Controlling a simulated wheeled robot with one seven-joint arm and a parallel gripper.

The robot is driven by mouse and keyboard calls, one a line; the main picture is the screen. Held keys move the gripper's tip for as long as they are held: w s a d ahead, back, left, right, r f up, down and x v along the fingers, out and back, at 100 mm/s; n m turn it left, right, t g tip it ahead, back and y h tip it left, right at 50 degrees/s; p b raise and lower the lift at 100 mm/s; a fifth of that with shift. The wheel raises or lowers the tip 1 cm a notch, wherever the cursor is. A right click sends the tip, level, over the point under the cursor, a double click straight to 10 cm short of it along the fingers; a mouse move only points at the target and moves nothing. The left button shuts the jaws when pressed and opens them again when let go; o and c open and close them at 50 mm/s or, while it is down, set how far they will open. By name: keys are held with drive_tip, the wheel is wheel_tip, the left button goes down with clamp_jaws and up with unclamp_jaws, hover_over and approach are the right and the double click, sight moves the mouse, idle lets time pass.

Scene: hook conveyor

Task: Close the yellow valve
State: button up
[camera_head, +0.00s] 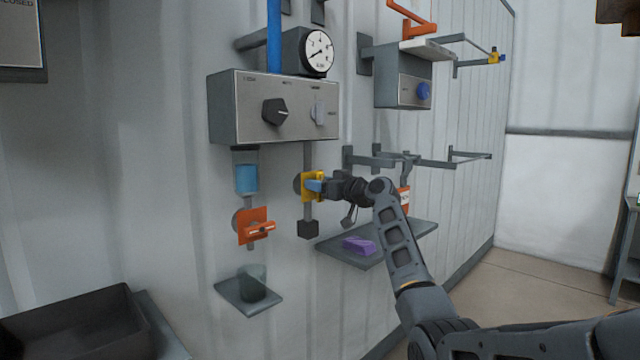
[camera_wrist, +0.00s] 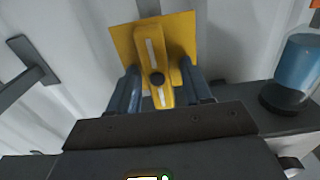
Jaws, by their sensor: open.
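The yellow valve (camera_head: 318,176) is on the wall pipe below the control box, above a small dark block. In the wrist view its yellow plate (camera_wrist: 181,32) and bar-like handle (camera_wrist: 150,52), with white stripes and a dark centre bolt, fill the upper middle. My gripper (camera_head: 313,186) is at the valve and partly hides it in the head view. In the wrist view my gripper (camera_wrist: 160,88) is open, its blue fingers on either side of the handle's lower end. There are gaps between the fingers and the handle, so I cannot see firm contact.
An orange valve (camera_head: 252,226) and a blue container (camera_head: 246,179) are close to the left. The control box (camera_head: 232,105) juts out above. A shelf (camera_head: 410,237) with a purple block (camera_head: 358,245) lies below right. A dark bin (camera_head: 132,320) stands lower left.

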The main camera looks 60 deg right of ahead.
clamp_jaws()
idle(0.4)
drive_tip(key=shift+m, duration=0.3)
drive_tip(key=m, duration=0.4)
drive_tip(key=shift+d, duration=0.2)
drive_tip(key=m, duration=0.3)
drive_tip(key=m+p, duration=0.1)
drive_tip(key=shift+s+d, duration=0.1)
drive_tip(key=shift+d, duration=0.15)
drive_tip(key=shift+s+d+f+m+p, duration=0.15)
drive_tip(key=shift+m+p, duration=0.55)
drive_tip(key=shift+m, duration=0.85)
drive_tip(key=shift+w+f+m+p, duration=0.15)
drive_tip(key=shift+m+p, duration=0.55)
drive_tip(key=shift+m, duration=0.9)
drive_tip(key=shift+s+d+f+m+p, duration=0.1)
drive_tip(key=shift+f+m+p, duration=0.15)
drive_tip(key=shift+m+p, duration=0.9)
drive_tip(key=shift+m+b, duration=0.4)
drive_tip(key=shift+m, duration=0.1)
